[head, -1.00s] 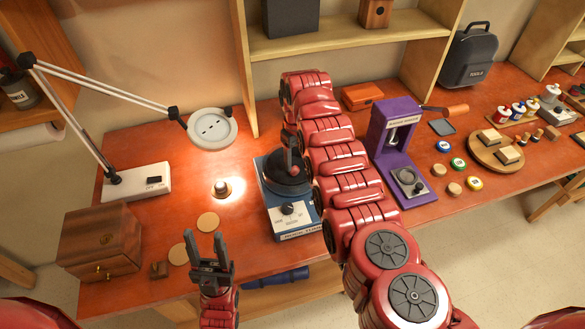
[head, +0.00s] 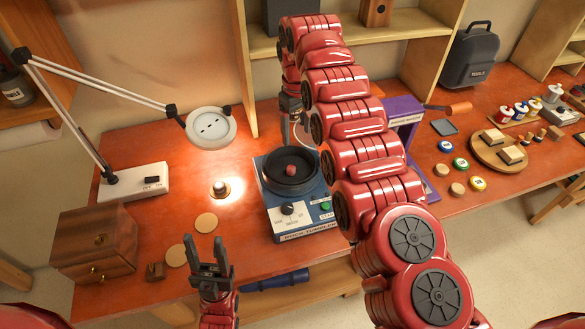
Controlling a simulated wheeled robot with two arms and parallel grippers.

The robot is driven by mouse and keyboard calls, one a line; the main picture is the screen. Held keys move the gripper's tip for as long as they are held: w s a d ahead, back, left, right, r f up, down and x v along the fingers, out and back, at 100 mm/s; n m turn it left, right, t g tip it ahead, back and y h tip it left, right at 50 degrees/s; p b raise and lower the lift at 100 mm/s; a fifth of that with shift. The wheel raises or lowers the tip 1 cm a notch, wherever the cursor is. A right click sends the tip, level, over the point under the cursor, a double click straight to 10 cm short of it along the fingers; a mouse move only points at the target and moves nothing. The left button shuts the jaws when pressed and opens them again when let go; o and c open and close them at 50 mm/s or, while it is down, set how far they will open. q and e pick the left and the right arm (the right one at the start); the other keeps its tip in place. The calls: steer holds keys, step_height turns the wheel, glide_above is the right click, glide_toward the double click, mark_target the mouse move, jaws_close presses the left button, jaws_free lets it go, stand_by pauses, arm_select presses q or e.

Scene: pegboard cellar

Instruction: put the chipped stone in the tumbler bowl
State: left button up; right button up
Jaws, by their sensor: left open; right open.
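A small reddish stone (head: 291,169), which looks like the chipped stone, lies inside the dark round tumbler bowl (head: 268,180). The bowl sits on top of the blue rock tumbler (head: 287,226), which has a knob and a green button on its front. My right gripper (head: 289,138) is behind the bowl, apart from the stone; it is open, and its arm partly covers it. My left gripper (head: 207,243) is open and empty, pointing up near the table's front edge, left of the tumbler.
A white lamp (head: 212,127) lights a small knob-like item (head: 221,189). Round discs (head: 206,222) lie on the table. A wooden drawer box (head: 95,245) stands at left. A purple machine (head: 403,112) is partly behind my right arm. Small jars and a round board (head: 497,152) are at right.

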step_height(320, 180, up, 7)
steer(key=p, duration=0.5)
steer(key=shift+s+f, duration=0.1)
steer(key=shift+f, duration=0.05)
